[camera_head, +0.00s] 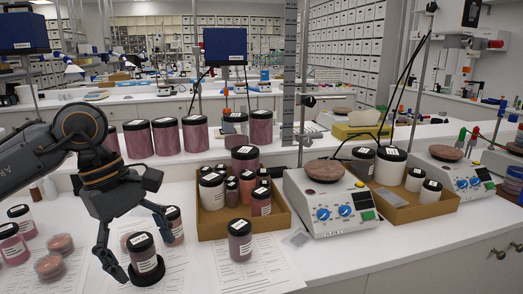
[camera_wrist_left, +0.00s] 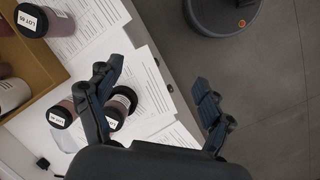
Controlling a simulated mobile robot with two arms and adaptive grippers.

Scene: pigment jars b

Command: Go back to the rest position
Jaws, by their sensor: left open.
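My left gripper (camera_head: 138,250) hangs over the left part of the white bench, its fingers spread wide. In the left wrist view the gripper (camera_wrist_left: 155,95) is open, with papers, the bench edge and grey floor between and below its fingers. A dark-lidded jar (camera_head: 146,260) shows between the fingertips in the head view. In the wrist view a dark-lidded jar (camera_wrist_left: 122,100) lies beside and partly behind the left-hand finger. I cannot tell whether any finger touches it. My right gripper is in neither view.
A cardboard tray (camera_head: 280,214) of pigment jars stands mid-bench, beside a hotplate (camera_head: 328,205). Another jar (camera_head: 240,240) stands on papers in front. More jars (camera_head: 14,244) stand at the left. A row of large jars (camera_head: 166,137) stands behind. The front right bench is clear.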

